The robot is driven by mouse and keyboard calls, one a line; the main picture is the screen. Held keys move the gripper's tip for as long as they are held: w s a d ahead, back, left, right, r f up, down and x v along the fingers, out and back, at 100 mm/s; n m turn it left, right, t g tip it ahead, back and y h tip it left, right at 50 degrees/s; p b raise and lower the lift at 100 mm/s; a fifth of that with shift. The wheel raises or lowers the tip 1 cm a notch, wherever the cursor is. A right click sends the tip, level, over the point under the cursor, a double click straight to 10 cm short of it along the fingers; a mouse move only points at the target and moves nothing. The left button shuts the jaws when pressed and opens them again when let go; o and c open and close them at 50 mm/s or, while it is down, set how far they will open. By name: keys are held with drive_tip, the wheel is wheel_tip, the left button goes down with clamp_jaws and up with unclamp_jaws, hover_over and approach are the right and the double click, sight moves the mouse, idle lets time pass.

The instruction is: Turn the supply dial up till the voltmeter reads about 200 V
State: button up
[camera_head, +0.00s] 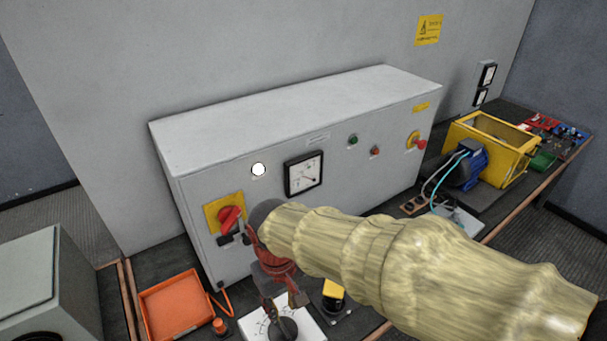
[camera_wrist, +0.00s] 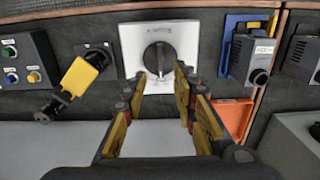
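The supply dial is a black knob (camera_head: 284,330) on a white scale plate (camera_head: 255,324) at the bottom of the head view. In the wrist view the knob (camera_wrist: 158,57) sits upper centre on its white plate (camera_wrist: 130,38), its white mark pointing down. My gripper (camera_head: 283,304) hangs at the knob in the head view. In the wrist view my gripper (camera_wrist: 160,90) is open, fingers apart with nothing between the pads; contact with the knob cannot be told. A square meter (camera_head: 304,174) on the grey cabinet has a dark needle towards lower right; its scale is too small to read.
The cabinet (camera_head: 290,110) carries a red rotary switch (camera_head: 229,218), a white lamp (camera_head: 259,169) and a red stop button (camera_head: 420,143). An orange tray (camera_head: 174,306) lies left of the dial. A yellow-and-black device (camera_wrist: 82,76) stands close beside the dial plate.

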approach(283, 330)
drive_tip(key=shift+w+a+f, duration=0.3)
drive_tip(key=shift+w+f, duration=0.1)
drive_tip(key=shift+w, duration=0.2)
drive_tip(key=shift+w+a+f, duration=0.25)
drive_tip(key=shift+w+f, duration=0.1)
drive_tip(key=shift+w, duration=0.2)
wheel_tip(283, 330, down, 7)
drive_tip(key=b, duration=0.2)
drive_tip(key=shift+s+f+b, duration=0.1)
drive_tip(key=shift+f+b, duration=0.1)
drive_tip(key=shift+b, duration=0.2)
drive_tip(key=c, duration=0.3)
drive_tip(key=c, duration=0.4)
clamp_jaws()
